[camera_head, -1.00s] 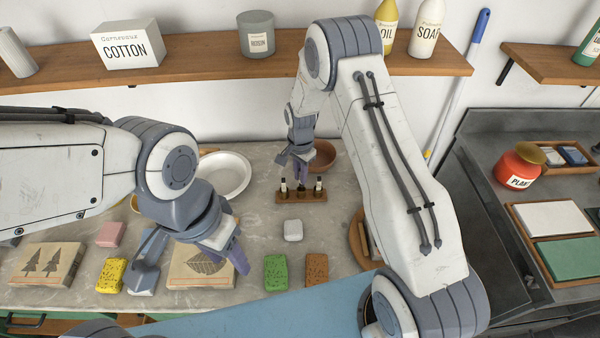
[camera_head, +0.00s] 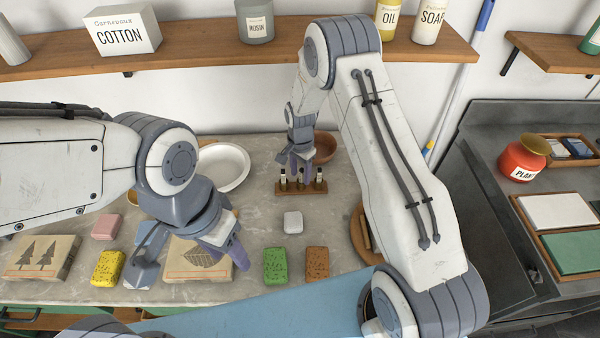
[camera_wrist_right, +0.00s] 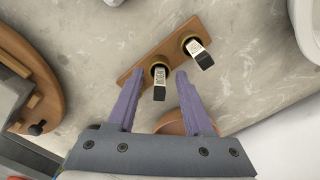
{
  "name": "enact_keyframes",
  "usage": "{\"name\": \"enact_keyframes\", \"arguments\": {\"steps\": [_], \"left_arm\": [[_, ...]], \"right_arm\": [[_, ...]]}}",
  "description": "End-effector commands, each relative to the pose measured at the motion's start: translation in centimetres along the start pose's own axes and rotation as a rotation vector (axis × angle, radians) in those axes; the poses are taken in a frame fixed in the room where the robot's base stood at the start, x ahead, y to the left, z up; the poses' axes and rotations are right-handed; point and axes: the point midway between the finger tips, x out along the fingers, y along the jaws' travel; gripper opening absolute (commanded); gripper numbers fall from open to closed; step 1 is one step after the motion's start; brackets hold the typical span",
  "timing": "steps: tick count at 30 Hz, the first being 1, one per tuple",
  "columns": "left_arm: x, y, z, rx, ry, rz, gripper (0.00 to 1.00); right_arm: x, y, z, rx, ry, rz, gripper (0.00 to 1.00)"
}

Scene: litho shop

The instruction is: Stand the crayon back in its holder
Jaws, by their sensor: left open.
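A small wooden holder (camera_head: 302,188) stands on the grey stone counter near the back. Three upright dark crayons show in it: a left one (camera_head: 283,180), a middle one (camera_head: 301,181) and a right one (camera_head: 318,179). In the right wrist view the holder (camera_wrist_right: 140,72) shows two labelled crayons; the middle one (camera_wrist_right: 159,82) appears between my fingers and the other (camera_wrist_right: 197,51) beside them. My right gripper (camera_wrist_right: 158,80) is open, with gaps on both sides of the middle crayon. My left gripper (camera_head: 192,258) is open and empty over the front left of the counter.
A terracotta bowl (camera_head: 325,147) is just behind the holder and a white plate (camera_head: 226,165) to its left. A white block (camera_head: 293,222), a green sponge (camera_head: 275,265) and a brown sponge (camera_head: 317,263) lie in front. A shelf (camera_head: 200,52) runs above.

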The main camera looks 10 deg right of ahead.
Motion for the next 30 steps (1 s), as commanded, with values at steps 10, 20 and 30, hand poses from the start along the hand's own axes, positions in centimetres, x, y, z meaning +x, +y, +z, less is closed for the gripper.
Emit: {"name": "enact_keyframes", "arguments": {"steps": [10, 20, 30], "left_arm": [[0.5, 0.0, 0.0, 0.000, 0.000, 0.000, 0.50], [2.5, -0.2, 0.1, 0.001, 0.000, 0.000, 0.50], [3.0, -0.2, 0.2, 0.001, 0.000, 0.000, 0.50]], "right_arm": [[-1.1, -0.1, -0.1, 0.000, 0.002, -0.004, 0.51], [-7.3, -0.1, -0.1, 0.000, 0.003, -0.005, 0.51], [-10.5, 0.0, 0.0, 0.000, 0.000, -0.001, 0.51]]}}
